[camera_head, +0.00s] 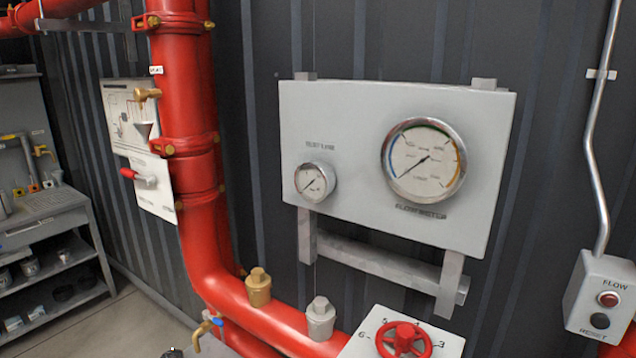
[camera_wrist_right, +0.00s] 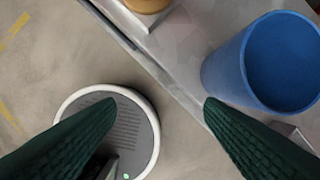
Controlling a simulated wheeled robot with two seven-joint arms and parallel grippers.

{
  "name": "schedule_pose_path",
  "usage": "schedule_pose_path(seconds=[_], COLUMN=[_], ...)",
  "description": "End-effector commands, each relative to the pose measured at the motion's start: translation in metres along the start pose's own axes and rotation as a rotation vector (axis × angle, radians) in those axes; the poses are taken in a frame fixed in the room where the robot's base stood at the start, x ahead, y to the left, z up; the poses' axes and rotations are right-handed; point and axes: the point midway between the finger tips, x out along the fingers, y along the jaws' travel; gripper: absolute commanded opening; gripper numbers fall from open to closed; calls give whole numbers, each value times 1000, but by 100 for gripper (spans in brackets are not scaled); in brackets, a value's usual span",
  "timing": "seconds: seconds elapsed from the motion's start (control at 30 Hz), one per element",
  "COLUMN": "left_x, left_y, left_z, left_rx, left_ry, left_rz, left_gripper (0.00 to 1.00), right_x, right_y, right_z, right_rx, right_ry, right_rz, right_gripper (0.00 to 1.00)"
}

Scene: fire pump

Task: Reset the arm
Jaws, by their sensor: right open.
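My right gripper (camera_wrist_right: 158,103) shows in the right wrist view as two dark green textured fingers, spread wide apart with nothing between them. Below them are the floor and a round grey base with a white rim and a small green light, which looks like my own. Neither of my grippers shows in the head view. The head view shows a grey gauge panel (camera_head: 350,210) with a large flowmeter dial (camera_head: 423,160) and a smaller dial (camera_head: 315,182).
A red pipe (camera_head: 185,120) runs down and along the front. A red valve wheel (camera_head: 403,340) is at the bottom, and a flow/reset box (camera_head: 600,290) at the right. Shelves (camera_head: 45,230) stand at left. A blue container (camera_wrist_right: 238,75) is beside the right gripper's finger.

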Motion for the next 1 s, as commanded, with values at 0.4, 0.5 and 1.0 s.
schedule_pose_path(seconds=[0.4,0.5,1.0], left_x=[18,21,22], left_y=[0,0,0], left_z=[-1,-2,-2], left_rx=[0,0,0], left_ry=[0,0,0], left_rz=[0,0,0], left_gripper=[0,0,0], right_x=[159,172,181], right_y=[7,7,7], right_z=[-158,-191,-229], right_rx=[-21,-25,-30], right_ry=[101,116,128], right_rz=[10,11,12], right_gripper=[62,62,62])
